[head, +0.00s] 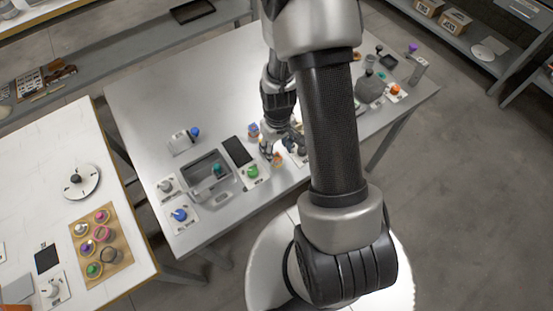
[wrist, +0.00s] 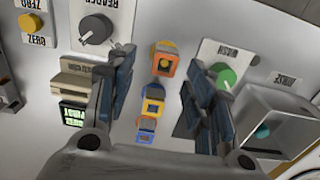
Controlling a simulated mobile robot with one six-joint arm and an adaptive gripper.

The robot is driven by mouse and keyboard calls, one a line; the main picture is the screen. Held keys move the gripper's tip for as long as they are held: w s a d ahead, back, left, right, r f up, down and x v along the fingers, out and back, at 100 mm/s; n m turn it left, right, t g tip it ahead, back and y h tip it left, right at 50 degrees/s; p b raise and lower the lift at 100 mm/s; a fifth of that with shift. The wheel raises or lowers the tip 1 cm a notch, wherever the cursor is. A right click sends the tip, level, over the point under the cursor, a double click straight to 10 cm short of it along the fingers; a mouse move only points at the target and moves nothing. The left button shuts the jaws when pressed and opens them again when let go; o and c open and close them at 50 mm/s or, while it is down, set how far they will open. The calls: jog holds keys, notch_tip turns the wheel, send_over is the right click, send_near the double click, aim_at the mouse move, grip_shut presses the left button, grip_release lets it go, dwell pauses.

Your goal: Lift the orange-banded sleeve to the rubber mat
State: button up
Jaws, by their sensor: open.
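In the wrist view, a row of small square pieces lies between my fingers. I cannot tell for sure which is the orange-banded sleeve. My gripper (wrist: 160,68) is open, with one finger on each side of the row and no finger visibly touching it. The black mat (head: 238,151) lies beside the grey bin in the head view; my right finger mostly hides it in the wrist view.
A green knob (head: 252,171) on a white plate and a grey bin (head: 207,176) with a teal knob stand left of my gripper in the head view. A grey dial (wrist: 97,29) is near my left finger.

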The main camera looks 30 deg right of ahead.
aim_at(276, 158)
jog(key=f, duration=0.1)
jog(key=f+b, duration=0.1)
jog(key=f, duration=0.2)
jog(key=shift+a+f+b, duration=0.3)
jog(key=shift+r, duration=0.1)
jog(key=shift+c, duration=0.5)
jog(key=c, duration=0.8)
